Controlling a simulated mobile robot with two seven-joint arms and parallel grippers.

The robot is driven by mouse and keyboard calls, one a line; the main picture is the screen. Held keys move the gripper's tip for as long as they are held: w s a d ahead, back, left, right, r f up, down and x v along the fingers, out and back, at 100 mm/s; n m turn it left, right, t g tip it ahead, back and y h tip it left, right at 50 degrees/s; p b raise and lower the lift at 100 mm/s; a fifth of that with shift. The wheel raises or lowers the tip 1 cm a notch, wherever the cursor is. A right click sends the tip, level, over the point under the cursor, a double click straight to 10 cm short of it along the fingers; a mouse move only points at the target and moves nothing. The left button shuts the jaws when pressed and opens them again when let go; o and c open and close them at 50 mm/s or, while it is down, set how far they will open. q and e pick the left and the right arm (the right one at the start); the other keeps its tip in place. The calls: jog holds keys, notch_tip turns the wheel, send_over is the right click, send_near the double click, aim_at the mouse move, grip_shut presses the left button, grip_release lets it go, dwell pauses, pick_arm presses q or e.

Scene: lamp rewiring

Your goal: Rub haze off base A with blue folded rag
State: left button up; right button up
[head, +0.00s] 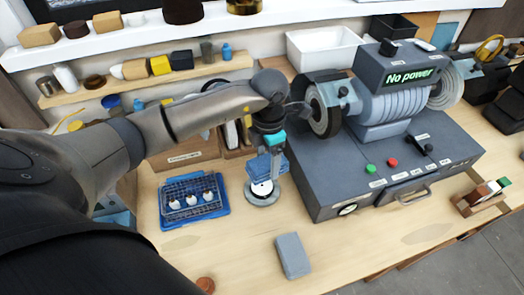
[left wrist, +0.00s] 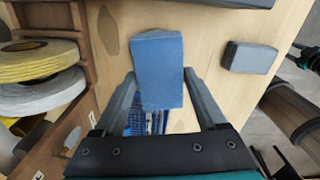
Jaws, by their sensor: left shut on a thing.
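My left gripper (head: 268,150) reaches in from the left in the head view and points down, shut on the blue folded rag (head: 262,170). In the left wrist view the rag (left wrist: 158,60) lies between the two fingers. Directly below the rag is a round grey base (head: 263,198) with a white upper part. The rag hides part of the base, and I cannot tell whether they touch. No letter on the base is readable. My right gripper is not in view.
A blue tray (head: 166,219) with small white pieces stands left of the base. A large grey machine (head: 330,190) reading "No power" stands close on its right. A grey block (head: 292,256) lies in front, also seen in the left wrist view (left wrist: 248,57). The front bench is mostly clear.

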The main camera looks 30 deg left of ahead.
pick_arm(q)
jog(key=n, duration=0.1)
jog(key=a, duration=0.1)
jog(key=n, duration=0.1)
jog(key=shift+s+a+f+n+p, duration=0.15)
jog(key=shift+s+f+n+p, duration=0.1)
jog(key=shift+f+n+p, duration=0.05)
jog(key=b, duration=0.3)
send_over(262, 188)
jog(key=shift+w+a+f, duration=0.15)
jog(key=shift+w+f, duration=0.05)
jog(key=shift+f, duration=0.85)
jog(key=shift+w+a+f, duration=0.1)
jog(key=shift+w+f, duration=0.1)
jog(key=shift+f, duration=0.8)
jog(key=shift+r, duration=0.1)
